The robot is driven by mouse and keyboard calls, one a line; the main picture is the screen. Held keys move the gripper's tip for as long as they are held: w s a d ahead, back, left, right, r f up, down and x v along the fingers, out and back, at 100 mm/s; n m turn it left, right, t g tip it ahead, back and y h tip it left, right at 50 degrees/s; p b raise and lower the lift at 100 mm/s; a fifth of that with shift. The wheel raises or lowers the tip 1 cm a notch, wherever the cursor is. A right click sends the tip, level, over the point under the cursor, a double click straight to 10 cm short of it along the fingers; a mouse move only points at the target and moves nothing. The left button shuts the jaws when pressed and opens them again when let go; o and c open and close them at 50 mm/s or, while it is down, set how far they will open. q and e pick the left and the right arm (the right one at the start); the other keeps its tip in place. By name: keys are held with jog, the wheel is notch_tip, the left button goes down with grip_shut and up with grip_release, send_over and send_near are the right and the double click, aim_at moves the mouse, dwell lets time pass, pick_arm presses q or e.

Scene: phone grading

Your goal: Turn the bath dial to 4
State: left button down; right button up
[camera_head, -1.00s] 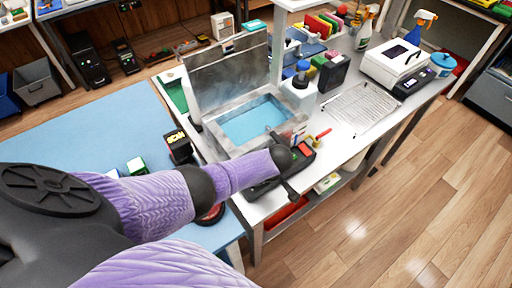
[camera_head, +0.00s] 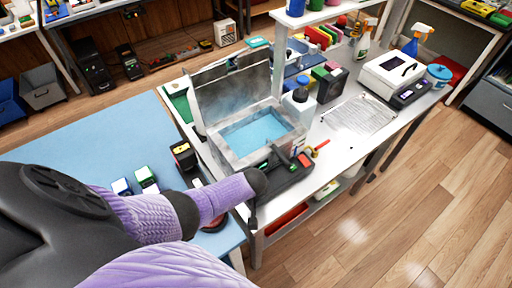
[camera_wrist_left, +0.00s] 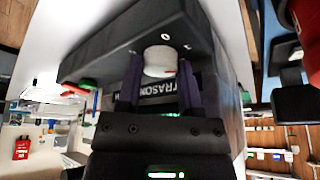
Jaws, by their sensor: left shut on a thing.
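The bath (camera_head: 262,128) is a grey metal tank of blue water with its lid raised at the back. Its black control box (camera_head: 288,178), with a green and a red button, sits at its front. In the left wrist view, the dial (camera_wrist_left: 159,58) is a short white knob with a small red mark at its lower right edge. My left gripper (camera_wrist_left: 160,82) is shut on the dial, one finger on each side. Lettering reading "TRASON" shows between the fingers. No dial numbers are readable. In the head view, my gripper and wrist hide the dial. My right gripper is not in view.
A white bottle (camera_head: 298,108) stands close to the bath's right side. The wooden floor at right is clear.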

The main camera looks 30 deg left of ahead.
pick_arm(q)
jog(key=shift+s+m+h, duration=0.1)
jog(key=shift+m+h, duration=0.4)
jog(key=shift+m, duration=0.8)
jog(key=shift+a, duration=0.1)
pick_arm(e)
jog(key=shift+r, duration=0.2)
pick_arm(q)
jog(key=shift+m, duration=0.4)
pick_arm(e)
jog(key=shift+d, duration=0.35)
pick_arm(q)
jog(key=c, duration=0.6)
grip_release()
jog(key=o, duration=0.3)
jog(key=shift+o, duration=0.2)
jog(key=shift+t, duration=0.3)
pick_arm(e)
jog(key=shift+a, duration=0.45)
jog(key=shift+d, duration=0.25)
